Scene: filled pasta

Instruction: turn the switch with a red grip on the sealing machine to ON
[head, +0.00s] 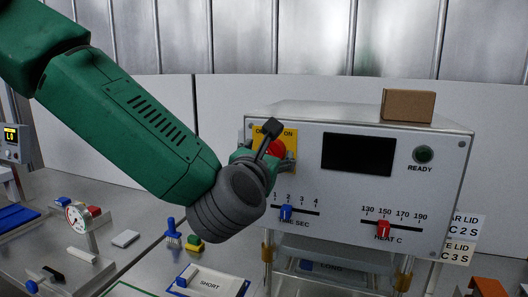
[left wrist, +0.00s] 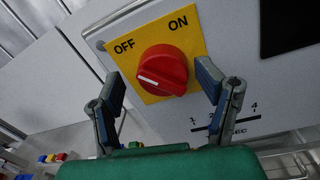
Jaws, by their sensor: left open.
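The sealing machine (head: 310,180) is a light grey box with a dark display. Its switch with a red grip (left wrist: 163,68) is on a yellow plate (left wrist: 190,40) marked OFF and ON. The white mark on the grip is on its left, the OFF side, in the left wrist view. My left gripper (left wrist: 160,78) is open, with one finger on each side of the red grip; I cannot tell whether they touch it. In the head view the left gripper (head: 266,150) partly hides the switch (head: 277,148). My right gripper is not in view.
A blue time slider (head: 286,212) and a red heat slider (head: 384,228) are below the switch. A brown box (head: 408,105) is on top of the machine.

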